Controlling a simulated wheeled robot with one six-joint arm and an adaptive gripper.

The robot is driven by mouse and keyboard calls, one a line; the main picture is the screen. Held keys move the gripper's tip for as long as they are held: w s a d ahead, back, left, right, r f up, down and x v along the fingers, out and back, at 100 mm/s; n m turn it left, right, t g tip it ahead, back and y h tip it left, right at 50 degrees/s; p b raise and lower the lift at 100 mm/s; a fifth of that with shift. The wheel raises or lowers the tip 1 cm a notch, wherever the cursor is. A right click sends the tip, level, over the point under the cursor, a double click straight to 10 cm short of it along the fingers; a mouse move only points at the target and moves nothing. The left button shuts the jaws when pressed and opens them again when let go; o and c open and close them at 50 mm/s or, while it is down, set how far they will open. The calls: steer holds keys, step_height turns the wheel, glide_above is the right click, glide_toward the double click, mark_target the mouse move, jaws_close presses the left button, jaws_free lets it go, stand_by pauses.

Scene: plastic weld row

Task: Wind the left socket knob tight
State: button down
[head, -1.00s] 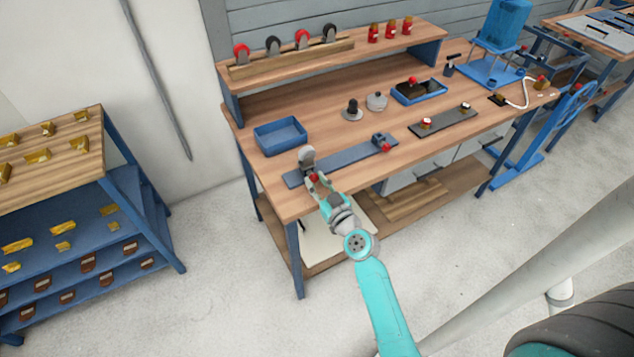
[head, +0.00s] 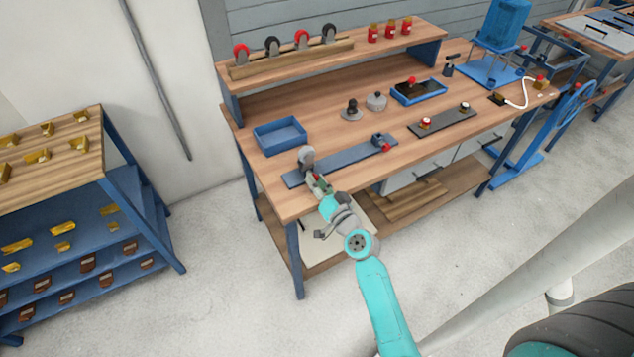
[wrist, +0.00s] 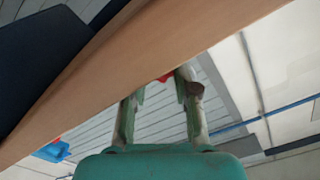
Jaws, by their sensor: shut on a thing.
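A dark blue-grey bar (head: 345,163) lies along the bench's front edge. A grey wheel-like part (head: 306,156) stands at its left end, where the left socket is mostly hidden by my gripper (head: 314,180). My gripper reaches in from the front and is shut on the left socket knob. In the wrist view a little red of the left socket knob (wrist: 165,77) shows between the fingertips of my gripper (wrist: 161,82). The bar's right socket (head: 378,138) has its own red knob (head: 387,147) and looks empty.
A blue tray (head: 280,135) sits behind the bar. Caster wheels (head: 273,45) line the raised shelf. The bench's front edge (wrist: 100,75) crosses close to my fingers in the wrist view.

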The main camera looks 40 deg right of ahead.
steer(key=shift+m, duration=0.3)
steer(key=c, duration=0.9)
jaws_free()
steer(key=shift+o, duration=0.2)
